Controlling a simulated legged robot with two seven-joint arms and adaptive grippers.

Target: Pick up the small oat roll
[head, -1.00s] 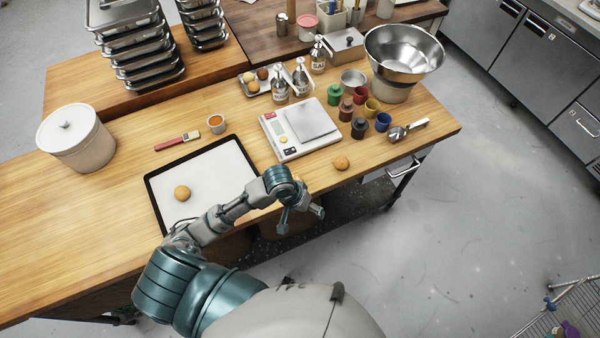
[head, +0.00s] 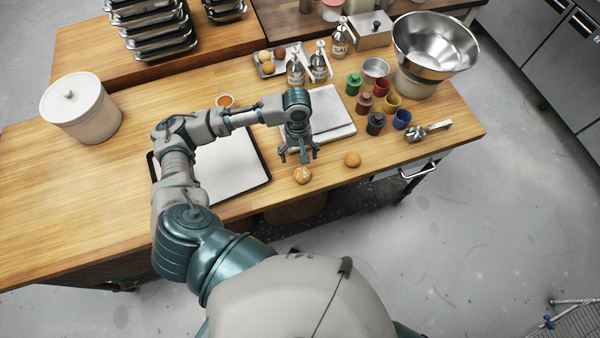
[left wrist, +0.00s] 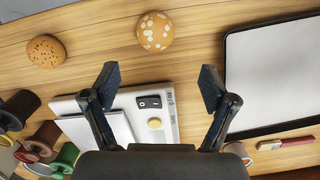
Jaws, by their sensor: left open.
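A small round roll with pale oat-like flakes (head: 302,175) lies on the wooden table near its front edge. In the left wrist view this roll (left wrist: 155,30) is at the top, beyond my fingertips. My left gripper (head: 299,156) is open and empty, pointing down just behind the roll and apart from it. Its two spread fingers (left wrist: 158,80) show in the left wrist view with the roll roughly in line with the gap. A second, browner roll with fine seeds (head: 352,159) lies to the right; it also shows in the wrist view (left wrist: 46,51). My right gripper is out of view.
A kitchen scale (head: 345,130) stands behind my gripper. A dark-rimmed tray (head: 238,188) lies to the left, partly behind my arm. Coloured pots (head: 376,123), a metal scoop (head: 428,131) and a steel bowl (head: 436,45) stand right. A white lidded crock (head: 82,110) is far left.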

